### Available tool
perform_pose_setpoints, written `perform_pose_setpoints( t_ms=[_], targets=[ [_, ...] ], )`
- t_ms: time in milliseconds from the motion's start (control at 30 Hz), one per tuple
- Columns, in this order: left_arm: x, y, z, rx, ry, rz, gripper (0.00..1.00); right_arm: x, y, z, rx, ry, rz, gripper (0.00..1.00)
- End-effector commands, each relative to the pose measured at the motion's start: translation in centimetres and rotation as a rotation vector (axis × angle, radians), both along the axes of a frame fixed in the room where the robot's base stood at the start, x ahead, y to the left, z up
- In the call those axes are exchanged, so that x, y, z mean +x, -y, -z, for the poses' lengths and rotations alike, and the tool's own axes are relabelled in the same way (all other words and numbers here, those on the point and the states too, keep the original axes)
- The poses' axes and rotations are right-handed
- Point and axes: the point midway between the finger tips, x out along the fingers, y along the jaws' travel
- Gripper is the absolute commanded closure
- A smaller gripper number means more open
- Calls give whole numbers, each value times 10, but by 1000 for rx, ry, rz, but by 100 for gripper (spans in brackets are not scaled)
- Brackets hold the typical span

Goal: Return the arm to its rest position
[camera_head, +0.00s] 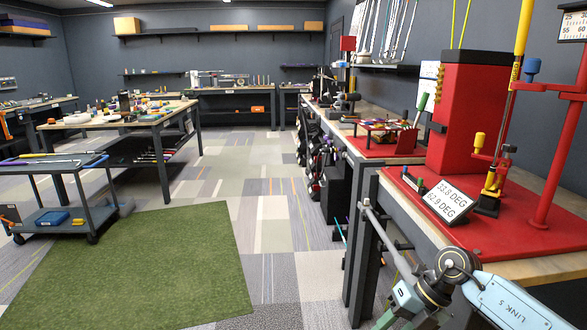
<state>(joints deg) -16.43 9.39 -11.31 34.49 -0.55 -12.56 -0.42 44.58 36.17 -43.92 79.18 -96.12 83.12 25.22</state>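My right arm (500,297) comes in at the bottom right, with a pale blue link marked LINK 5 and a dark round joint (447,277). A pale green and grey wrist part (399,305) hangs below and left of the joint and is cut by the bottom edge. The fingers of my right gripper do not show, so what it may hold is hidden. My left arm and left gripper are not in view.
A red-topped workbench (500,232) on the right carries a red tower (466,125), a display (450,200) and a red stand. My arm is close to its front edge. A green mat (150,265), a grey cart (60,218) and a table (125,120) are left. The central floor is clear.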

Motion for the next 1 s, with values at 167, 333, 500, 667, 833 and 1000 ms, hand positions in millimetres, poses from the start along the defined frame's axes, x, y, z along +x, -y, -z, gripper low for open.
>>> perform_pose_setpoints(
  t_ms=[167,333,500,667,833,1000],
  targets=[
    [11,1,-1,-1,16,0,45,-1,-43,39,375,-80,212,59],
    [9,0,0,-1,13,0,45,9,-42,105,747,-179,716,59],
    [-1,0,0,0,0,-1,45,-17,15,213,855,-278,1341,59],
    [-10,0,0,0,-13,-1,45,-83,63,304,770,-361,1781,59],
    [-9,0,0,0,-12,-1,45,-182,98,381,587,-454,2163,59],
    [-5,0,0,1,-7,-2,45,-298,117,436,338,-552,2474,59]
  ],
)
